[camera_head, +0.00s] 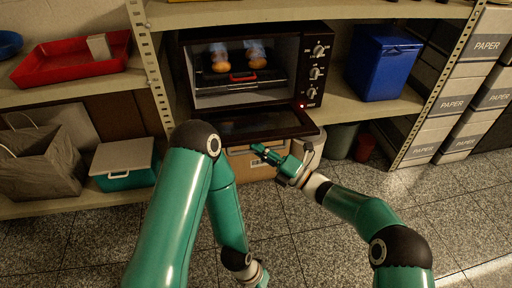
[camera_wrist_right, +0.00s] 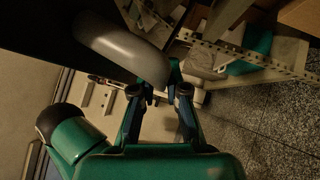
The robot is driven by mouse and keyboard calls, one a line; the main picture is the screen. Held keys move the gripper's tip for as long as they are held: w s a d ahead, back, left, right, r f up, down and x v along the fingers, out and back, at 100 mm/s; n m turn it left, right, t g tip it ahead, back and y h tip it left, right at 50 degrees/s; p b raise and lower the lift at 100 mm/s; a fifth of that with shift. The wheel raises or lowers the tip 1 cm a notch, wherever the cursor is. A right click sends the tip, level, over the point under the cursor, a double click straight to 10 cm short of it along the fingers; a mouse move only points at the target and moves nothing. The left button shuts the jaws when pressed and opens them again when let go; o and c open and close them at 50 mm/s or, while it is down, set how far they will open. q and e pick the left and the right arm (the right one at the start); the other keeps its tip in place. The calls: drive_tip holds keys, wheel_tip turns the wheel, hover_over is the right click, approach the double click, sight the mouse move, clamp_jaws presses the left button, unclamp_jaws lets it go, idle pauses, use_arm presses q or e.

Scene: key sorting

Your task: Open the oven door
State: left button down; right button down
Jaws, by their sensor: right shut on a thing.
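The oven (camera_head: 320,75) stands on the middle shelf, black with several knobs on its right panel. Its door (camera_head: 240,127) is swung down and open, so the lit inside shows. My right gripper (camera_head: 262,152) is at the door's front edge. In the right wrist view its fingers (camera_wrist_right: 160,78) are closed on the grey, rounded door handle (camera_wrist_right: 120,45). My left arm hangs low in front of the shelf. Its gripper (camera_head: 258,276) is partly cut off at the bottom edge, and its fingers cannot be made out.
A rack (camera_head: 252,77) inside the oven carries two food-like items and a red object. A blue bin (camera_head: 383,62) stands right of the oven and a red tray (camera_head: 70,72) at left. A cardboard box (camera_head: 243,165) sits below the door. Paper boxes (camera_head: 455,103) stand at right.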

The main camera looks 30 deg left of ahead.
drive_tip(key=shift+w+d+r, duration=0.1)
drive_tip(key=shift+w+d, duration=0.1)
drive_tip(key=shift+w, duration=0.05)
drive_tip(key=c, duration=1.2)
unclamp_jaws()
drive_tip(key=shift+s, duration=0.1)
drive_tip(key=shift+a, duration=0.1)
drive_tip(key=shift+s, duration=0.1)
drive_tip(key=v, duration=1.2)
